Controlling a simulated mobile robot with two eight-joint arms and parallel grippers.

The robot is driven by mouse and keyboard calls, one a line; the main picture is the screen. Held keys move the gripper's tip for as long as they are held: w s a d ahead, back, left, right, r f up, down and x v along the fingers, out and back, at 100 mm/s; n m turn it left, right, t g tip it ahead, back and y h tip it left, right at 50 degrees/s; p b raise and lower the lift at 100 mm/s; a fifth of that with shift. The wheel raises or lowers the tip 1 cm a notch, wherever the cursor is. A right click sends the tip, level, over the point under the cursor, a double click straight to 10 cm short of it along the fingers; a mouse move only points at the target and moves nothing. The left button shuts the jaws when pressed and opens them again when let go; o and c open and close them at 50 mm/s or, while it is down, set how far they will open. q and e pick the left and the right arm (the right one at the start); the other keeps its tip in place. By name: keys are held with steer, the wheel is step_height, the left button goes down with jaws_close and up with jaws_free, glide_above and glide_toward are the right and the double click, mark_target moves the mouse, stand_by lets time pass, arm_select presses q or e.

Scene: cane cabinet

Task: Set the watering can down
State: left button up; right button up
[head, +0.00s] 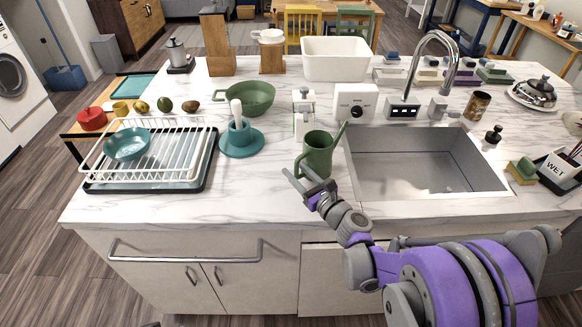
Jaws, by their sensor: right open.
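The green watering can (318,155) stands upright on the white marbled counter (262,197), just left of the sink. Its spout points up and to the right, and its handle is on the left. My right gripper (294,174) is open at the handle side of the can, close to its lower left. I cannot tell whether a finger touches the handle. My left gripper is not in view.
The sink (425,165) lies right of the can. A white box (355,102) stands behind. The counter in front is bare.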

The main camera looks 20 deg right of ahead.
steer(key=b+v, duration=0.1)
steer(key=v, duration=0.8)
steer(key=s+a+n+g, duration=0.1)
steer(key=a+n, duration=0.1)
steer(key=n, duration=0.1)
steer(key=s+a+f+n+g+y, duration=0.1)
steer(key=a+n, duration=0.1)
steer(key=n, duration=0.1)
steer(key=s+a+f+n+g, duration=0.1)
steer(key=a+n+g, duration=0.1)
steer(key=a, duration=0.1)
steer(key=shift+s+f+n, duration=0.2)
steer(key=shift+n, duration=0.2)
steer(key=s+a+f+n+g+h, duration=0.1)
steer(key=s+f+n+g, duration=0.2)
steer(key=s+n, duration=0.4)
steer(key=s+a+f+n+g+h, duration=0.25)
steer(key=s+n+g, duration=0.2)
steer(key=n, duration=0.45)
steer(key=s+d+f+n+h, duration=0.1)
steer(key=s+d+n+h, duration=0.2)
steer(key=s+d+n, duration=0.2)
steer(key=shift+s+d+f+n+g, duration=0.4)
steer(key=shift+s+n, duration=0.1)
steer(key=shift+n, duration=0.7)
steer(key=shift+w+r+p, duration=0.3)
steer(key=shift+r+p, duration=0.4)
steer(key=shift+r, duration=0.1)
